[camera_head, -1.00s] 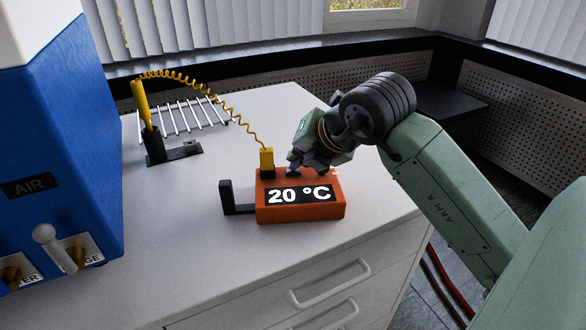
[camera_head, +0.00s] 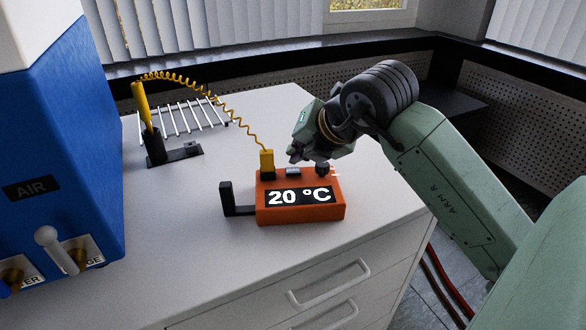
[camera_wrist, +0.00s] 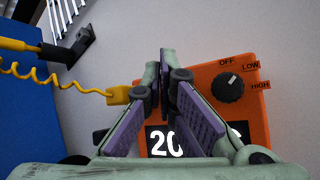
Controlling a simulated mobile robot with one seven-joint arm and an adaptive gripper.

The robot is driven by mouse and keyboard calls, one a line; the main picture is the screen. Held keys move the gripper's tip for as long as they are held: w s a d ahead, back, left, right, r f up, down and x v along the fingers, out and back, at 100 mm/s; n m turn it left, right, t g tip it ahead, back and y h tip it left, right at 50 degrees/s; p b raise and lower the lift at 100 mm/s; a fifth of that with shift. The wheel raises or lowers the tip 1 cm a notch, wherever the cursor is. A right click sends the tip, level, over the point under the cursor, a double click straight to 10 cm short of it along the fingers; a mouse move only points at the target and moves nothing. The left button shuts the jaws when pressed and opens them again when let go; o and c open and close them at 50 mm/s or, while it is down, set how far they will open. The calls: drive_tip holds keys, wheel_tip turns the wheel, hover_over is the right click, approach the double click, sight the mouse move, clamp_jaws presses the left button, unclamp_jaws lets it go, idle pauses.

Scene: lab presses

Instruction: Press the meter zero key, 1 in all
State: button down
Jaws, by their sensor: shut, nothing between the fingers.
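The orange meter (camera_head: 300,213) stands on the white bench top and its display reads 20 °C. On its upper face, a small grey-blue key (camera_head: 293,171) sits between the yellow plug (camera_head: 266,160) and the dark knob (camera_head: 323,168). I take it for the zero key; no label on it is readable. My gripper (camera_head: 293,155) is shut and empty, just above and behind the key, apart from it. In the wrist view, my shut fingers (camera_wrist: 164,62) cover the key and part of the display. The knob (camera_wrist: 228,87) shows there beside OFF, LOW and HIGH.
A coiled yellow cord (camera_head: 226,103) runs from the plug to a yellow probe (camera_head: 141,104) in a black stand. A white wire rack (camera_head: 180,118) lies behind. A blue machine (camera_head: 70,150) stands at left.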

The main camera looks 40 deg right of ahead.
sight(297, 169)
drive_tip(key=shift+r+p, duration=1)
drive_tip(key=shift+r, duration=1.45)
